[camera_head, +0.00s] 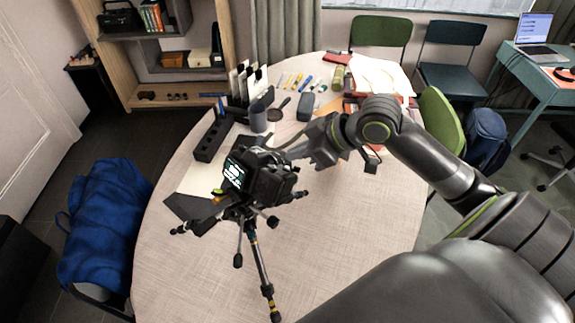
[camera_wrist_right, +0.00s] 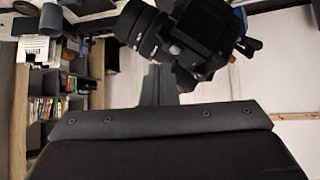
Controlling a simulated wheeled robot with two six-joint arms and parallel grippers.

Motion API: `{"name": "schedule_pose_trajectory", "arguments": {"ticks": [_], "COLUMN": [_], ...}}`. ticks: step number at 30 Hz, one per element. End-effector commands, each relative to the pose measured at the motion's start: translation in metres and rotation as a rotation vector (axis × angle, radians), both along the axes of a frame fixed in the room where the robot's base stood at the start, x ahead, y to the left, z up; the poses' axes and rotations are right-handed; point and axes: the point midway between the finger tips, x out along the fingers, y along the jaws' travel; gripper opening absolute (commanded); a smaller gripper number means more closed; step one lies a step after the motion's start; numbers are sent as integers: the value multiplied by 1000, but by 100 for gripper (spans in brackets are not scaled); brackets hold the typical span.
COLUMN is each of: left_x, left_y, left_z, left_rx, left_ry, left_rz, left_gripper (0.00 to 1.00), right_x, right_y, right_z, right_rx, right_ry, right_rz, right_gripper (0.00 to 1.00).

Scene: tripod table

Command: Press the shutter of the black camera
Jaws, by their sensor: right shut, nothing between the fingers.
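The black camera (camera_head: 262,182) sits on a small tripod (camera_head: 250,235) on the table, with its lit screen facing me. In the right wrist view the camera (camera_wrist_right: 200,38) fills the upper middle, and its lens points to the left. My right gripper (camera_head: 284,153) is shut and empty, with its fingertips close to the upper right side of the camera. In the right wrist view its fingers (camera_wrist_right: 158,80) point up at the camera body, just below the lens. I cannot tell whether they touch it. The shutter button is not clear in either view. My left gripper is not in view.
The round table (camera_head: 345,215) is bare at the front and right.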

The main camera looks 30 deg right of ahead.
Motion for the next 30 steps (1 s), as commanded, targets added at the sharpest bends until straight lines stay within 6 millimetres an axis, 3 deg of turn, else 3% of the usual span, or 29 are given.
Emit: {"name": "schedule_pose_trajectory", "arguments": {"ticks": [30], "left_x": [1], "left_y": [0], "left_z": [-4], "left_rx": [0], "left_ry": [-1], "left_rz": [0], "left_gripper": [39], "right_x": [-2], "right_y": [4], "right_z": [-7], "right_rx": [0], "right_ry": [0], "right_rz": [0], "right_gripper": [0]}}
